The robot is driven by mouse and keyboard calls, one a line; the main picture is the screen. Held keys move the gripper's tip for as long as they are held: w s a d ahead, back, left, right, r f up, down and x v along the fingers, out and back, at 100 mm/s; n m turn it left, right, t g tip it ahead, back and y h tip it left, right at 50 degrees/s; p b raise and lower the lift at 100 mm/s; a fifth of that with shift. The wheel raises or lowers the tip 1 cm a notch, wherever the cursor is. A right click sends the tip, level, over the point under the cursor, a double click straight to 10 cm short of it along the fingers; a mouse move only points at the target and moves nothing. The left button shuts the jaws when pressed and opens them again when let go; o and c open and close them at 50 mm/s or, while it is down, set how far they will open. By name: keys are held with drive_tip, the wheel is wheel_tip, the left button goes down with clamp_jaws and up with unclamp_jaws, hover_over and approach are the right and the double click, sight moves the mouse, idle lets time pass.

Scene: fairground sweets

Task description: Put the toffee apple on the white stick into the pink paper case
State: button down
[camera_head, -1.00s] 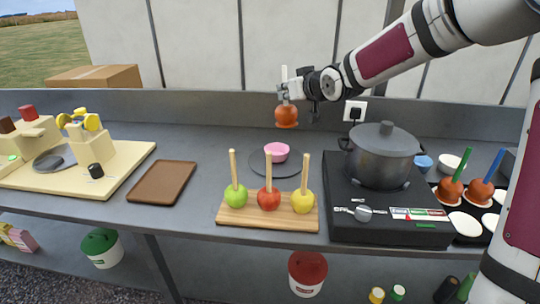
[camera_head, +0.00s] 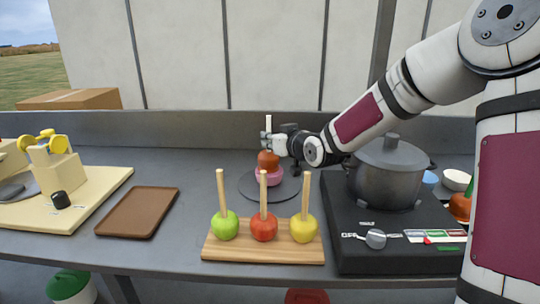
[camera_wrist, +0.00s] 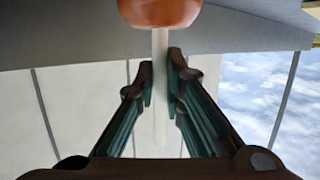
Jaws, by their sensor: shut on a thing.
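The toffee apple (camera_head: 267,159) is brown-orange, on a white stick (camera_head: 269,122). My gripper (camera_head: 268,140) is shut on the stick and holds the apple hanging below it. In the wrist view the stick (camera_wrist: 160,85) runs between my two fingers, with the apple (camera_wrist: 160,10) at the top edge. The pink paper case (camera_head: 270,178) stands on a dark round plate (camera_head: 250,190) on the counter. The apple is at the case's opening in the head view and overlaps its far rim; I cannot tell whether it touches the case.
A wooden board (camera_head: 262,252) with green, red and yellow apples on upright sticks stands in front of the plate. A dark pot (camera_head: 388,178) on a black hob is to the right. A brown tray (camera_head: 138,211) lies to the left.

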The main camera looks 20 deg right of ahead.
sight(270, 150)
drive_tip(key=shift+f+b, duration=0.4)
drive_tip(key=shift+f, duration=1.4)
drive_tip(key=shift+f, duration=0.15)
drive_tip(key=c, duration=1.7)
unclamp_jaws()
drive_tip(key=shift+r, duration=0.25)
drive_tip(key=p+v, duration=0.3)
drive_tip(key=v, duration=0.9)
drive_tip(key=shift+f, duration=0.1)
